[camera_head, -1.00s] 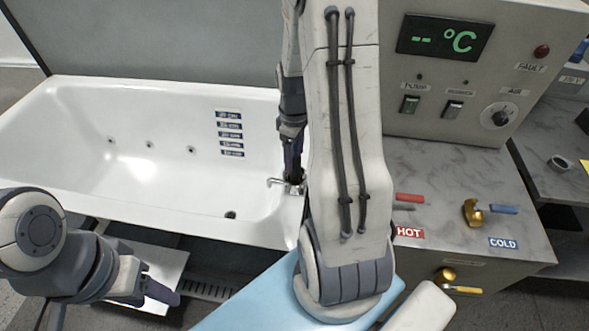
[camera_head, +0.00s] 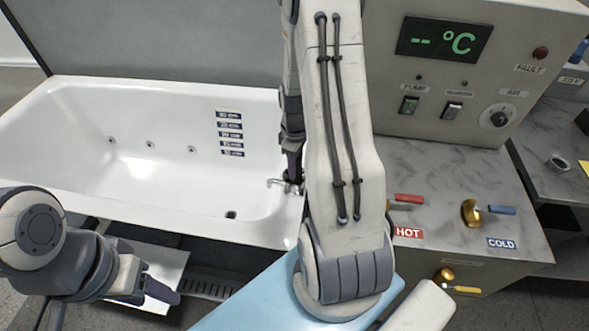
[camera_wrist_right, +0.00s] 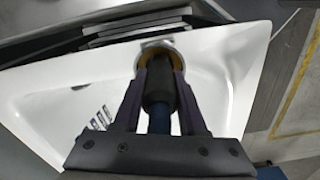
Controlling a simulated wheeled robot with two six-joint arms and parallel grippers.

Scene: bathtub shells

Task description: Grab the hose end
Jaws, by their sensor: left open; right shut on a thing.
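The hose end (camera_wrist_right: 158,92) is a dark cylinder with a blue part at its near side, seen in the right wrist view. My right gripper (camera_wrist_right: 160,82) is shut on it, one finger along each side. A brass-coloured ring and a pale metal fitting (camera_wrist_right: 155,43) show at its far end; I cannot tell whether they are joined. In the head view my right gripper (camera_head: 293,170) is small and partly hidden by my right arm, by the bathtub's metal spout (camera_head: 277,183). My left gripper (camera_head: 160,294) is open and empty, low at the left, in front of the tub.
The white bathtub (camera_head: 130,130) fills the left, and its basin is empty. A grey control cabinet (camera_head: 420,165) stands at the right with a red HOT handle (camera_head: 409,198), a blue COLD handle (camera_head: 502,210) and a lower yellow handle (camera_head: 462,289). A light blue surface (camera_head: 250,305) lies in front.

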